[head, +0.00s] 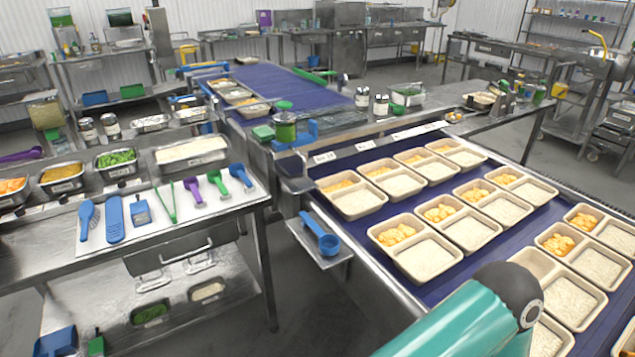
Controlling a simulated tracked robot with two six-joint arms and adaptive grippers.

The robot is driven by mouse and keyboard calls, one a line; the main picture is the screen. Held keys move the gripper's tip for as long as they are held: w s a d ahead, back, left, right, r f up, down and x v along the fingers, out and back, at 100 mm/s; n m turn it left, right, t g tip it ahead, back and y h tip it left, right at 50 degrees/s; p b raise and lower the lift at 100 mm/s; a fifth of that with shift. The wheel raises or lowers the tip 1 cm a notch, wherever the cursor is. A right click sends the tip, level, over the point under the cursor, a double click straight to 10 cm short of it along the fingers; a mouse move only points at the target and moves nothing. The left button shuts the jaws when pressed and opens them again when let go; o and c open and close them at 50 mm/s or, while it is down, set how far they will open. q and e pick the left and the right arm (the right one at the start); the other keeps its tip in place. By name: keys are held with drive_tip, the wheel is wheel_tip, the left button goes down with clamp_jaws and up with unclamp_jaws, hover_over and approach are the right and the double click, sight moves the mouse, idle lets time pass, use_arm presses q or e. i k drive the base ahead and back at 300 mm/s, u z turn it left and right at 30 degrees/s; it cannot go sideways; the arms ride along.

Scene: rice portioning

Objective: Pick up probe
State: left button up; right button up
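I cannot make out a probe with certainty in the head view. On the white cloth (150,233) at the left lie several utensils: a blue brush (87,215), a blue paddle (115,220), a blue scoop (140,210), green tongs (168,205), and purple (193,190), green (217,182) and blue (241,175) scoops. Another blue scoop (328,243) lies on a small metal shelf beside the conveyor. Neither gripper is in view; only part of my teal arm shows at the bottom right, covering some trays.
Several two-part trays (428,280) with rice and orange pieces stand on the blue conveyor (385,290). Food pans (190,160) line the left table. A green-lidded jar (285,135) stands near the conveyor guide. Floor shows between the left table and conveyor.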

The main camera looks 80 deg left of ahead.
sight(140, 212)
drive_tip(key=z, duration=0.1)
drive_tip(key=i, duration=0.25)
drive_tip(key=u, duration=2.9)
drive_tip(key=i, duration=0.25)
drive_tip(key=u, duration=1.4)
drive_tip(key=k, duration=0.55)
drive_tip(key=u, duration=0.5)
drive_tip(key=i, duration=1.6)
drive_tip(key=z, duration=0.45)
